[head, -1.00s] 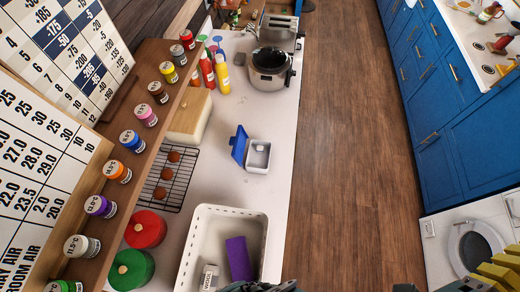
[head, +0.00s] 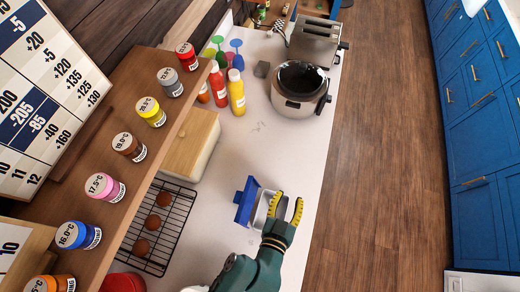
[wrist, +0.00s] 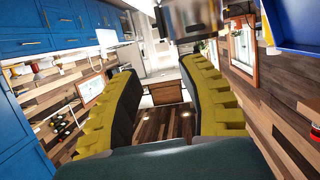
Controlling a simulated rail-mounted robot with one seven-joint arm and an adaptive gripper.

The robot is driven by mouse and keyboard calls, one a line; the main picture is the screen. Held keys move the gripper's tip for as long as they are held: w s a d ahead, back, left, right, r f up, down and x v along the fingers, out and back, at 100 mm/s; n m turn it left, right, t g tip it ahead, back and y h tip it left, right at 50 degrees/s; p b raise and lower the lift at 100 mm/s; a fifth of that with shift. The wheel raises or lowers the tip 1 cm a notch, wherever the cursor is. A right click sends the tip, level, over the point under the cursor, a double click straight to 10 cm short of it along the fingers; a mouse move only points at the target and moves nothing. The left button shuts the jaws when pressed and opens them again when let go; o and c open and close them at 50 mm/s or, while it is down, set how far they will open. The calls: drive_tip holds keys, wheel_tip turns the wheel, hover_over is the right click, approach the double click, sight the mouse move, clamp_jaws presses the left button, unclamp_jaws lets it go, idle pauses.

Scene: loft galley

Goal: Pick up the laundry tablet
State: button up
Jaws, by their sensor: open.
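I cannot make out a laundry tablet for certain in either view. A small white box (head: 259,213) with an open blue lid (head: 245,199) stands on the white counter, and its inside is partly hidden by my gripper. My gripper (head: 286,207) has its yellow-padded fingers spread at the right side of the box. In the wrist view the fingers of my gripper (wrist: 160,72) are apart with nothing between them. The blue lid (wrist: 300,25) shows there at the top right.
A wooden-topped bread box (head: 192,145), a wire rack (head: 178,222) with brown round items and a shelf of labelled jars are at the left.

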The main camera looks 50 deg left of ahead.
drive_tip(key=s+f, duration=0.2)
drive_tip(key=f, duration=0.1)
drive_tip(key=s+f+g+b, duration=0.1)
drive_tip(key=s+f, duration=0.1)
drive_tip(key=s+a+f+g, duration=0.1)
drive_tip(key=s+f, duration=0.1)
drive_tip(key=f, duration=0.1)
drive_tip(key=shift+s+f+n, duration=0.1)
drive_tip(key=shift+f+n, duration=0.2)
drive_tip(key=shift+f, duration=0.05)
drive_tip(key=shift+p+x, duration=0.35)
drive_tip(key=shift+x, duration=2.05)
drive_tip(key=shift+r, duration=0.15)
drive_tip(key=shift+c, duration=0.4)
drive_tip(key=shift+a, duration=0.1)
drive_tip(key=c, duration=0.6)
